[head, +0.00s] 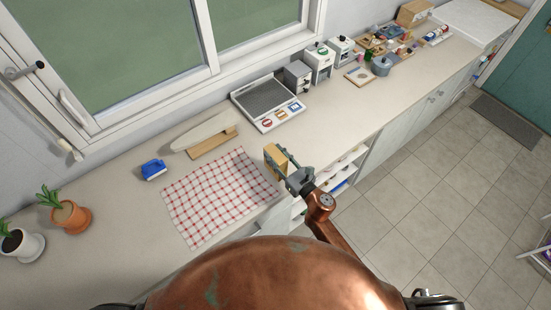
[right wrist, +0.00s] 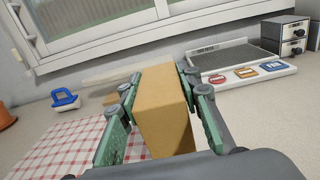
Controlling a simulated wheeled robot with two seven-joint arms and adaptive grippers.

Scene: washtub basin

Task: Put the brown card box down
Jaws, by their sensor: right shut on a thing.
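The brown card box (right wrist: 160,105) is a tan upright block between the two green fingers of my right gripper (right wrist: 162,110), which is shut on it. In the head view the box (head: 276,155) shows at the end of my right gripper (head: 287,168), beside the right edge of the red-and-white checked cloth (head: 215,195). I cannot tell whether the box's underside touches the counter (head: 330,125). The gripper hides part of the box in the head view. My left gripper does not show.
A blue iron (head: 153,169) and a small ironing board (head: 205,133) stand behind the cloth. A grey ribbed washboard tray (head: 268,102) lies behind the box. Two potted plants (head: 70,216) stand at left. Counter right of the box is bare, with open shelves (head: 340,175) below its front edge.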

